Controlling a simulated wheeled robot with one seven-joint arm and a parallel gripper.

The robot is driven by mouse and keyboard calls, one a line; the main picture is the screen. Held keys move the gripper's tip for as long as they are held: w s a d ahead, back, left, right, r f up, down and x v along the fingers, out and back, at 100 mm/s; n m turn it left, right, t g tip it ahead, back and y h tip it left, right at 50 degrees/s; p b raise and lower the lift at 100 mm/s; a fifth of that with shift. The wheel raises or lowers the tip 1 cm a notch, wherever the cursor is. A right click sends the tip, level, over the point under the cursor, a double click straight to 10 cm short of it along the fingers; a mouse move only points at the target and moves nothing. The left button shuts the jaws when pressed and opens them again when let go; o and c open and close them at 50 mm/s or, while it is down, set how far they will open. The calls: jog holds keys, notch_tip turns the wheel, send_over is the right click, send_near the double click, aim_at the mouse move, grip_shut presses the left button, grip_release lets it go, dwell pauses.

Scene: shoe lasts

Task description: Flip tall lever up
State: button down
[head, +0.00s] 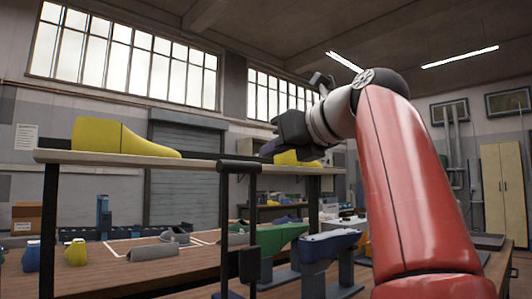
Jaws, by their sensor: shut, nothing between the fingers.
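A tall dark lever (223,207) stands upright in the foreground, with a thick black grip (240,167) pointing right from its top. A shorter black-gripped lever (249,264) stands low beside it, its base outside the picture. My gripper (272,148) is at the end of my red arm, up and right of the tall lever's grip. It appears behind the grip in the picture; whether they touch I cannot tell. Its fingers are small and dark here, shut with nothing seen between them.
A shelf (140,159) holds a yellow shoe last (118,138) and another yellow last (297,159) behind my gripper. Below, a wooden workbench (115,279) carries grey lasts, a green last (280,236) and a blue last (328,244) on stands. Open air lies above the shelf.

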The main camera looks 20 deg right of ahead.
jog(key=shift+v, duration=2.65)
